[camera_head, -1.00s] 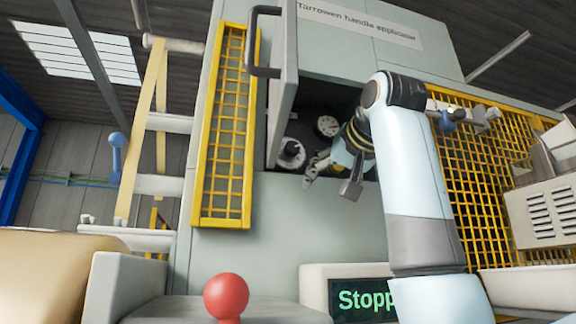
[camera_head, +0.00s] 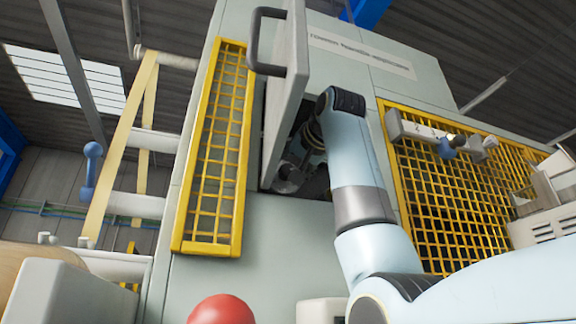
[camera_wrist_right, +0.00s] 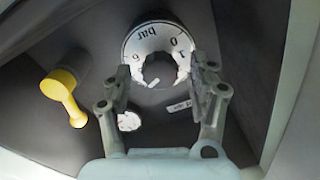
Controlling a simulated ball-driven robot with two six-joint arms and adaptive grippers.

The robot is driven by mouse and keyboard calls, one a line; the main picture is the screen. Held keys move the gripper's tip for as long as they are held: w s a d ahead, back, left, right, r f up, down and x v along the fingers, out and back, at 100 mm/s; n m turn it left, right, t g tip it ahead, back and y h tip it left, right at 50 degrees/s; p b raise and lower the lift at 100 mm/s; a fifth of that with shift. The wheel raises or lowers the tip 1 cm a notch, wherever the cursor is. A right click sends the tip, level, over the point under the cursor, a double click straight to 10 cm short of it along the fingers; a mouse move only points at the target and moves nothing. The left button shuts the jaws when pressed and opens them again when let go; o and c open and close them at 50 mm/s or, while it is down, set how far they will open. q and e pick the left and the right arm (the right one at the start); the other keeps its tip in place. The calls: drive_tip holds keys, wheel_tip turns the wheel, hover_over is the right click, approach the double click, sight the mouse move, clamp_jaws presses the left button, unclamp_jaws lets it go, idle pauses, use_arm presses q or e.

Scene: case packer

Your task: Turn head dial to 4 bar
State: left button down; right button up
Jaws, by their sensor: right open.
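The head dial (camera_wrist_right: 136,46) is a white round scale around a dark centre. It shows "bar" and the figures 0, 1 and 6, upside down in the right wrist view. My right gripper (camera_wrist_right: 161,72) is open, with its fingers on either side of the dial's lower part; I cannot tell whether they touch it. The dial's pointer reading is unclear. My left gripper is out of view.
The cabinet door (camera_head: 285,95) stands open left of my right arm. In the right wrist view, a yellow lever (camera_wrist_right: 66,95) is left of the dial, and a white round part (camera_wrist_right: 129,121) and small label (camera_wrist_right: 180,107) are below. A red ball knob (camera_head: 222,309) stands in front.

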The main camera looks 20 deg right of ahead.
drive_tip(key=shift+w, duration=0.65)
drive_tip(key=c, duration=1.2)
drive_tip(key=shift+o, duration=0.2)
drive_tip(key=n, duration=0.2)
drive_tip(key=shift+n+p, duration=0.3)
drive_tip(key=shift+p, duration=0.05)
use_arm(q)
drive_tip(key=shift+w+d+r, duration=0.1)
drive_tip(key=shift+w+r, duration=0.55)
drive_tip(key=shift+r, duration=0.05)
use_arm(e)
drive_tip(key=shift+n, duration=1.3)
